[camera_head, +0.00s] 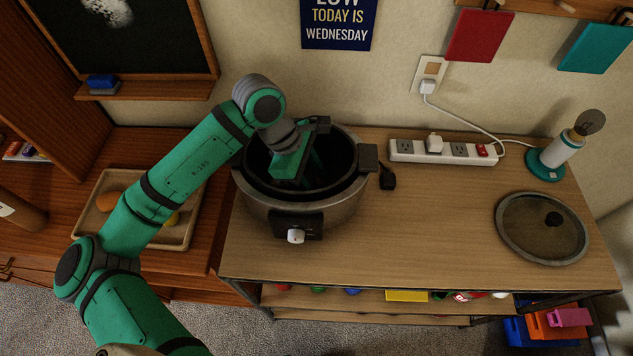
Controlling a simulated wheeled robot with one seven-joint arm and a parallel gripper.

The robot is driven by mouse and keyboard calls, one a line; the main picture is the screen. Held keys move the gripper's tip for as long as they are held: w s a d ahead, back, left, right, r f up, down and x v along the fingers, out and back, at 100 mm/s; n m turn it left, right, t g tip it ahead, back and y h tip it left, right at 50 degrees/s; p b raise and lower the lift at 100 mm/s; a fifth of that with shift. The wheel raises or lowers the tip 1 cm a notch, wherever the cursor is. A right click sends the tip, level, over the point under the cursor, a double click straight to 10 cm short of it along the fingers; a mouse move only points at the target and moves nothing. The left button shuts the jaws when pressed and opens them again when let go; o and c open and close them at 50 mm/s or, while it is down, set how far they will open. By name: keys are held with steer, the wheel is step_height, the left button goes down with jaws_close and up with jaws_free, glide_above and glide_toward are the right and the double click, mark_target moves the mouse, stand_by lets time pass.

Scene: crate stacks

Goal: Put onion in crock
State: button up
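The crock (345,199) is a slow cooker with a dark inner pot and a silver body, standing at the left of the wooden shelf top. My gripper (308,172) reaches down inside the pot. Its fingertips are dark and hard to make out against the black interior, so I cannot tell whether it is open or shut, or whether it holds anything. I cannot make out an onion inside the crock. A wooden tray (183,243) at the left holds an orange-brown round item (108,201) and a yellow item (172,219), partly hidden behind my arm.
The glass lid (541,228) lies at the right of the shelf top. A power strip (443,152) and a small lamp (560,150) stand along the back. A black plug (387,177) lies right of the crock. The middle and front of the top are clear.

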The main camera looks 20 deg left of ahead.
steer(key=shift+f, duration=0.1)
steer(key=o, duration=0.8)
steer(key=shift+o, duration=0.2)
steer(key=v, duration=1.2)
